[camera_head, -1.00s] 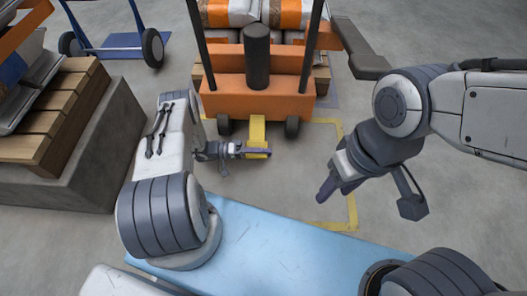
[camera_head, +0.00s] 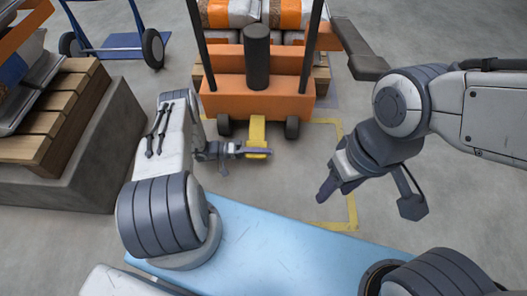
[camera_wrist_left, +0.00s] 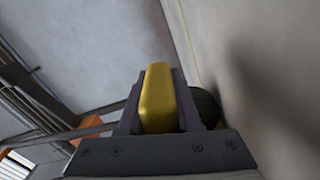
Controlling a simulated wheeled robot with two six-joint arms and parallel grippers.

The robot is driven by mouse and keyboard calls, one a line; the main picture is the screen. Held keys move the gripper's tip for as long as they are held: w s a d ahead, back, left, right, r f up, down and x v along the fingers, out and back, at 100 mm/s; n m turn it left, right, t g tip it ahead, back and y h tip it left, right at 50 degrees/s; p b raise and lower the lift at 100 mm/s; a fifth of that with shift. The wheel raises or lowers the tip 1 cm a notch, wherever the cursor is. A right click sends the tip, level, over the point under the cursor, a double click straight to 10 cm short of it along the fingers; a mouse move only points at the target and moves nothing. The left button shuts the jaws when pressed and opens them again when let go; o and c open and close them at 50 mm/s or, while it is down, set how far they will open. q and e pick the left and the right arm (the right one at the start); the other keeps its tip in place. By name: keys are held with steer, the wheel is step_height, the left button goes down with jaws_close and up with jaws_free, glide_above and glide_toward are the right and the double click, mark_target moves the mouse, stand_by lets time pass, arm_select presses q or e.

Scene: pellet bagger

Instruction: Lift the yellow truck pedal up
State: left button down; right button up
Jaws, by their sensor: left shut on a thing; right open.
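The yellow truck pedal (camera_head: 257,131) sticks out low at the front of the orange pallet truck (camera_head: 258,100), between its two dark wheels. My left gripper (camera_head: 258,152) is at the pedal and shut on it. In the left wrist view the yellow pedal (camera_wrist_left: 158,98) sits between the two dark fingers of the left gripper (camera_wrist_left: 157,112). My right gripper (camera_head: 326,190) is open and empty, over the floor to the right, apart from the truck.
Orange and white bags (camera_head: 230,13) lie on the pallet behind the truck. A wooden pallet (camera_head: 45,125) on a grey plinth (camera_head: 110,140) stands at the left. A blue hand truck (camera_head: 120,40) is at the back left.

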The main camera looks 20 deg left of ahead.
arm_select(q)
steer(key=r+n+p, duration=0.3)
steer(key=r+p, duration=0.1)
steer(key=r, duration=0.1)
steer(key=shift+s+r+n, duration=0.1)
steer(key=shift+s+n, duration=0.1)
steer(key=shift+n, duration=0.2)
step_height(320, 180, up, 2)
steer(key=shift+w+r+n+p, duration=0.1)
steer(key=shift+w+n+p, duration=0.05)
steer(key=shift+n+p, duration=0.6)
steer(key=shift+w+a+r+p, duration=0.15)
steer(key=shift+w+r+p, duration=0.15)
steer(key=shift+r, duration=0.3)
steer(key=c, duration=0.7)
jaws_free()
steer(key=shift+o, duration=0.5)
steer(key=shift+s, duration=0.1)
steer(key=p+v, duration=0.1)
steer(key=v, duration=0.9)
steer(key=shift+p, duration=0.3)
